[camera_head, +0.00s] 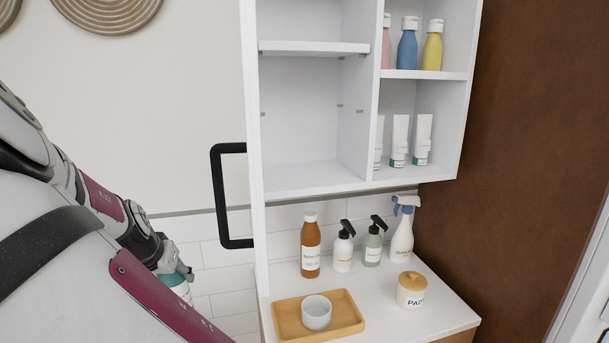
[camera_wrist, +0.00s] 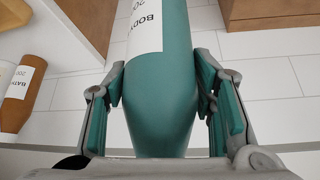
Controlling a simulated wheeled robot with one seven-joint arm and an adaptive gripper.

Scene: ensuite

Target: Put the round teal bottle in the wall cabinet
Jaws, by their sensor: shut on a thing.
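The round teal bottle (camera_wrist: 160,100) with a white label reading BODY fills the middle of the wrist view. My gripper (camera_wrist: 157,88) is shut on it, one finger on each side. In the head view my gripper (camera_head: 184,272) is at the lower left, left of and below the wall cabinet (camera_head: 310,181). Only a small part of the bottle (camera_head: 178,281) shows there; my arm hides the rest. The wall cabinet is open, its door swung out on the left with a black handle (camera_head: 232,243). Its lower left compartment is empty.
The cabinet's right compartments hold small bottles (camera_head: 407,50) and white tubes (camera_head: 400,140). Below, the counter (camera_head: 385,322) bears an amber bottle (camera_head: 311,248), two pump bottles, a spray bottle (camera_head: 402,235), a lidded jar (camera_head: 411,291) and a wooden tray (camera_head: 345,325) with a cup.

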